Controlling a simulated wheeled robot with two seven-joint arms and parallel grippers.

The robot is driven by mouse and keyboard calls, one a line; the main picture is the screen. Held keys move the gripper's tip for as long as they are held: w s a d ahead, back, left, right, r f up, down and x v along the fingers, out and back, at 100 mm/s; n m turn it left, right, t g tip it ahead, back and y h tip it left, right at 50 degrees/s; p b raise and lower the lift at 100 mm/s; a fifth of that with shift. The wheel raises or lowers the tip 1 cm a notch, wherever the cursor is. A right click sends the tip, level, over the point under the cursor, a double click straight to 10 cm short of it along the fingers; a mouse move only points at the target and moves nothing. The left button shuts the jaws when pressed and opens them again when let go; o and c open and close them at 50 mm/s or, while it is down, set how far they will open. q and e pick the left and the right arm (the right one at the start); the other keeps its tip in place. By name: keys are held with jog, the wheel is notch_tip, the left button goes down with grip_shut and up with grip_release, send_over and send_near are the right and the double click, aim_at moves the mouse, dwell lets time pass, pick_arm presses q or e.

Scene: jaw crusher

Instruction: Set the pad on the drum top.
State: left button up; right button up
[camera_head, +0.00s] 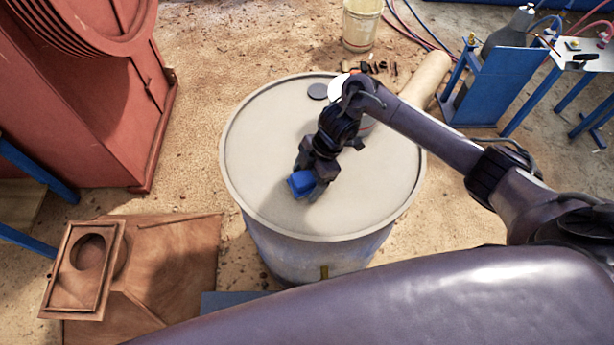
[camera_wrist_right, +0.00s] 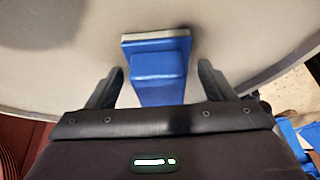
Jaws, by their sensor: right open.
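The blue pad (camera_head: 300,185) is at the middle of the round beige drum top (camera_head: 255,160), and appears to rest on it. In the right wrist view, the pad (camera_wrist_right: 158,76) shows a blue grip and a wider blue plate with a pale edge. My right gripper (camera_head: 311,176) is over the drum top at the pad. In its wrist view, the open fingers (camera_wrist_right: 162,72) stand on either side of the blue grip, with a gap visible on both sides. The pad's underside is hidden. My left gripper is not in view.
A dark disc (camera_head: 317,91) and a partly hidden white round item (camera_head: 338,89) sit near the drum's far rim. A red machine (camera_head: 90,110) stands at left. A wooden pattern (camera_head: 85,268) lies at lower left. A blue stand (camera_head: 487,85) is at right. The drum top's left side is clear.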

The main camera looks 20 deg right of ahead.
jog(key=shift+r, duration=0.25)
jog(key=shift+w+d+r, duration=0.1)
jog(key=shift+r, duration=0.2)
jog(key=p+v, duration=0.1)
jog(key=v, duration=1)
jog(key=shift+r, duration=0.1)
